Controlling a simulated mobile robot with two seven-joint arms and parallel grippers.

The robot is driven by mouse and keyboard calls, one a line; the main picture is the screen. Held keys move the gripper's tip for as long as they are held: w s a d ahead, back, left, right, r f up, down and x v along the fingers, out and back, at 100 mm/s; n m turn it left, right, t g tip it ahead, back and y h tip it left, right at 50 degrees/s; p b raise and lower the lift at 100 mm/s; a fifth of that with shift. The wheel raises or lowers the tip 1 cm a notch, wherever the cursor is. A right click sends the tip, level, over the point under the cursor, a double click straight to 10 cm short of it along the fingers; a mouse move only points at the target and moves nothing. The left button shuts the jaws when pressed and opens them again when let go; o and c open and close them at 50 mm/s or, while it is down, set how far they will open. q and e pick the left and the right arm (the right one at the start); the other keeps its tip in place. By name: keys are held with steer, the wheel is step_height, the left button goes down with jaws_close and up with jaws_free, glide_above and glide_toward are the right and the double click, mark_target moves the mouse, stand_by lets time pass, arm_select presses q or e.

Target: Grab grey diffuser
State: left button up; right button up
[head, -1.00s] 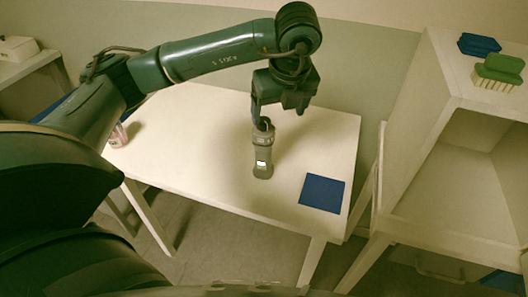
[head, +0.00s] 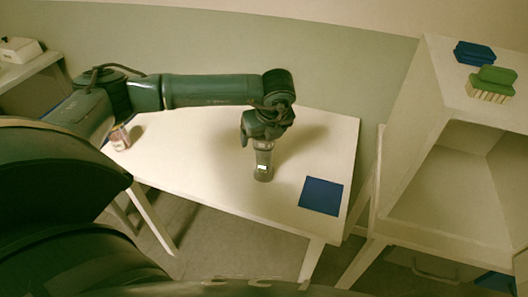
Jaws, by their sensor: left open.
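The grey diffuser (head: 263,170) stands upright on the white table (head: 210,190), near its middle. It is a dark grey bottle with a small white label on its front. My left gripper (head: 259,145) is right above it, pointing down, with its open fingers at the bottle's upper part. The top of the diffuser is hidden behind the gripper. I cannot tell whether the fingers touch it. My right gripper is not in view.
A blue square mat (head: 321,195) lies on the table to the right. A small pinkish bottle (head: 120,137) stands at the table's left end. A white shelf unit (head: 410,150) at the right bears a blue brush (head: 474,53) and a green brush (head: 492,84).

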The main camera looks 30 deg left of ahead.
arm_select(q)
steer(key=shift+w+a+f, duration=0.1)
steer(key=shift+a+f, duration=0.05)
steer(key=shift+f, duration=0.3)
steer(key=c, duration=1.5)
steer(key=shift+o, duration=0.2)
steer(key=shift+r, duration=0.1)
